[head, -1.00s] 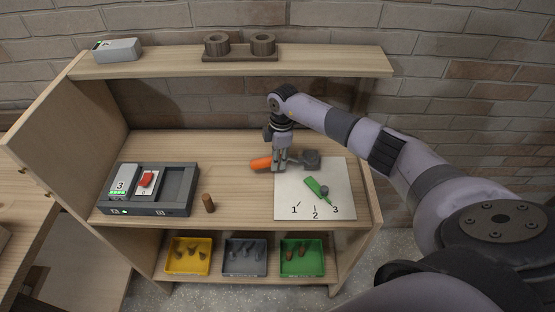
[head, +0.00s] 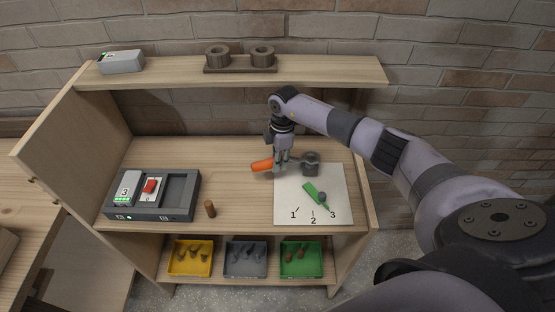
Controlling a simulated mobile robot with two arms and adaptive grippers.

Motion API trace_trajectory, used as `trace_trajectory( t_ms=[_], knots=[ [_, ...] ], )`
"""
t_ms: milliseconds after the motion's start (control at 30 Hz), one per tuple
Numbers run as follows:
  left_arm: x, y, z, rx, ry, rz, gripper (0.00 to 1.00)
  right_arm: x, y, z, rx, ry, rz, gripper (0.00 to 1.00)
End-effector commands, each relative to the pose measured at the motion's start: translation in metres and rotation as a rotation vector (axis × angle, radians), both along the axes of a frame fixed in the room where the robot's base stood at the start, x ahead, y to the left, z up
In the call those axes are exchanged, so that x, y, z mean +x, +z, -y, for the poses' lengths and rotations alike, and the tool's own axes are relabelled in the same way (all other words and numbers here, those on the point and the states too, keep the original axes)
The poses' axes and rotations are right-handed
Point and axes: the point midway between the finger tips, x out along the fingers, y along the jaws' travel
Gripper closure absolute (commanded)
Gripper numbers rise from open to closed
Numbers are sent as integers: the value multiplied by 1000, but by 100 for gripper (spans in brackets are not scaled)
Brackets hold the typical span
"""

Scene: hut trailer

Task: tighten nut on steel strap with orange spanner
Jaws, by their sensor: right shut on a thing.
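An orange-handled spanner (head: 262,165) lies over the wooden bench, its handle pointing left and its head toward a dark grey block (head: 311,169). My right gripper (head: 282,168) is shut on the spanner from above. The grey block stands at the back of a white board marked 1, 2 and 3 (head: 285,201). A green piece (head: 310,193) with a grey round part (head: 322,197) lies on the board, its thin tip near the 3. I cannot make out the nut or the steel strap clearly. My left gripper is out of view.
A grey charger-like dock (head: 180,190) with a red switch stands at left, and a brown peg (head: 209,208) stands beside it. Yellow (head: 179,270), grey (head: 235,272) and green trays (head: 290,271) hold small parts on the lower shelf. The upper shelf (head: 330,74) spans behind my wrist.

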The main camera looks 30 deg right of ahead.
Motion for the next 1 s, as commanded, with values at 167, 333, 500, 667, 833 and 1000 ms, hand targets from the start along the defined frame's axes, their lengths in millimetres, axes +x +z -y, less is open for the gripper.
trace_trajectory(
  t_ms=[167,333,500,667,833,1000],
  knots=[
    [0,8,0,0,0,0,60,0,9,-1,1,0,0,100],
    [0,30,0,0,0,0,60,0,33,-1,2,0,0,100],
    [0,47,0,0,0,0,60,0,54,-1,2,0,0,100],
    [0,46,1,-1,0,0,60,0,52,-1,2,1,0,100],
    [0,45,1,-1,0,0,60,0,52,-1,3,1,0,100],
    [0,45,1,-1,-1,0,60,0,52,-1,3,1,0,100]
  ],
)
